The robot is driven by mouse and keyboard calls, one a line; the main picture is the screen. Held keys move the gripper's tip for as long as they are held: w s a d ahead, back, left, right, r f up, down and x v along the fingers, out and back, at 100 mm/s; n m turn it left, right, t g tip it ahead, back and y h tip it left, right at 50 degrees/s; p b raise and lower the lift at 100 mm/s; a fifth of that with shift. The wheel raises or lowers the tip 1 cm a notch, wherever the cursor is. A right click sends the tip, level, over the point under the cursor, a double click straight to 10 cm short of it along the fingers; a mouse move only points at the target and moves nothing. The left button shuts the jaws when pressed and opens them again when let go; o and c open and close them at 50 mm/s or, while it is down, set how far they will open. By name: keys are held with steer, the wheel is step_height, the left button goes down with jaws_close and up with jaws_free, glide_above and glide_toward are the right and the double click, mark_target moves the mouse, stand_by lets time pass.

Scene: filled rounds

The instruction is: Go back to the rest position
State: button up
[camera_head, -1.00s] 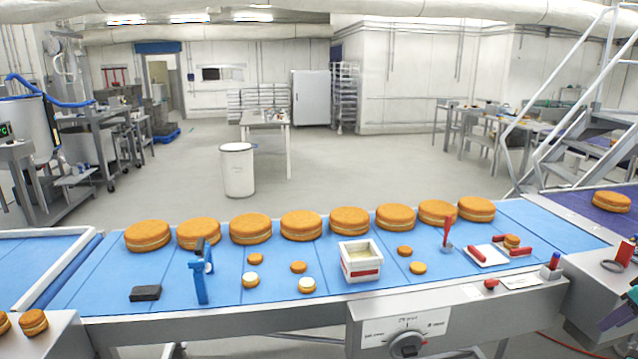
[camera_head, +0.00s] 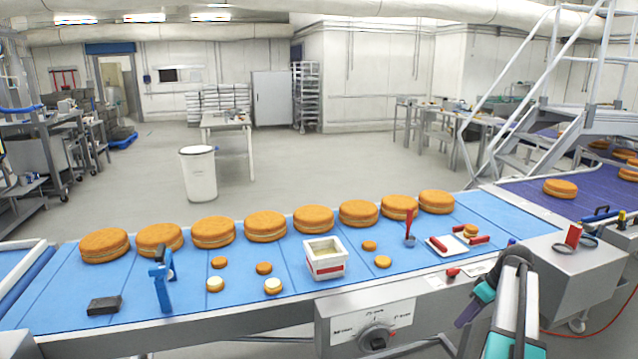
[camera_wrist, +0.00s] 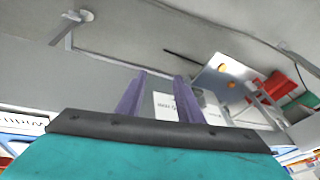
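My gripper (camera_head: 462,322) hangs at the lower right of the head view, in front of the belt's front edge and apart from the items on the belt. In the wrist view its two purple fingers (camera_wrist: 158,95) stand apart with nothing between them. A small filled round (camera_head: 470,231) sits at the white tray (camera_head: 441,249) with red edge pieces on the belt. Several loose small rounds lie left of it; two of them, including one round (camera_head: 272,286), have pale tops. A white box (camera_head: 325,262) with pale contents stands among them.
A row of large filled cakes (camera_head: 265,226) lines the back of the blue belt (camera_head: 60,293). A control panel (camera_head: 372,325) is at the front.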

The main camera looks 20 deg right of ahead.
steer(key=w+a+f+n+g+y, duration=0.1)
steer(key=a+f+g, duration=0.1)
steer(key=a+f, duration=0.95)
steer(key=w+a+f+n+g+y, duration=0.1)
steer(key=a+f+n+g, duration=0.1)
steer(key=a+f, duration=0.95)
steer(key=s+a+f+g, duration=0.1)
steer(key=s+a+f, duration=0.2)
steer(key=a, duration=0.3)
steer(key=s+a+f+g+h, duration=0.1)
steer(key=s+a+f, duration=0.2)
steer(key=a, duration=0.3)
steer(key=s+a+f+g, duration=0.1)
steer(key=s+a+f, duration=0.1)
steer(key=a, duration=0.4)
steer(key=s+a+f+m+h, duration=0.1)
steer(key=s+a+f+m, duration=0.1)
steer(key=s, duration=0.5)
steer(key=s+a+f+m+g+h, duration=0.1)
steer(key=s+a+f+m, duration=0.1)
steer(key=s+f, duration=0.3)
steer(key=s+a+f+m+h+b, duration=0.1)
steer(key=s+a+f+m, duration=0.1)
steer(key=s, duration=0.8)
steer(key=shift+a+f+g+h, duration=0.3)
steer(key=shift+a+f+h, duration=0.15)
steer(key=shift+f, duration=0.35)
